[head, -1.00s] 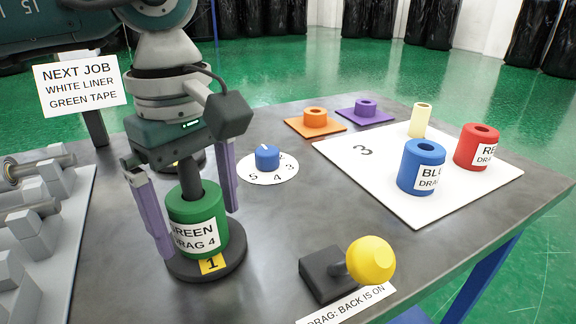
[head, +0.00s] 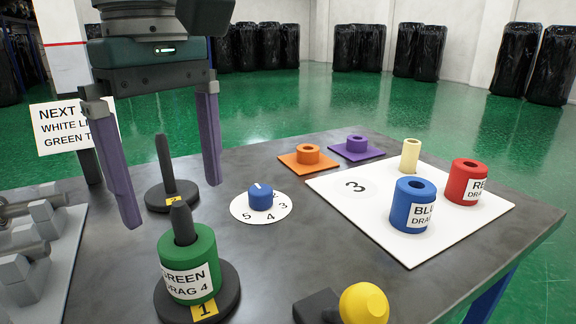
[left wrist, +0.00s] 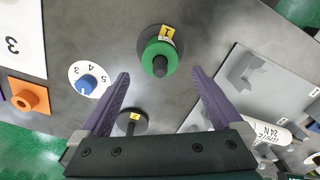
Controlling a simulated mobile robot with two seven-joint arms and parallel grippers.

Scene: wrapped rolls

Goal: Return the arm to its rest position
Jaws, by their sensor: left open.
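My left gripper (head: 172,200) is open and empty, raised above the table at the left in the head view. Its purple fingers also frame the left wrist view (left wrist: 160,84). A green roll (head: 188,276) labelled "GREEN DRAG 4" sits around the dark post on the round base marked 1 (head: 226,300). The post tip stands out of its top. In the left wrist view the green roll (left wrist: 150,53) lies beyond the fingertips, apart from them. My right gripper is not in view.
An empty post on base 2 (head: 164,170) stands behind. Nearby are a blue dial (head: 261,198), a yellow knob (head: 364,304), a blue roll (head: 408,216) and a red roll (head: 458,186) on a white board (head: 372,208). A sign (head: 55,135) stands at left.

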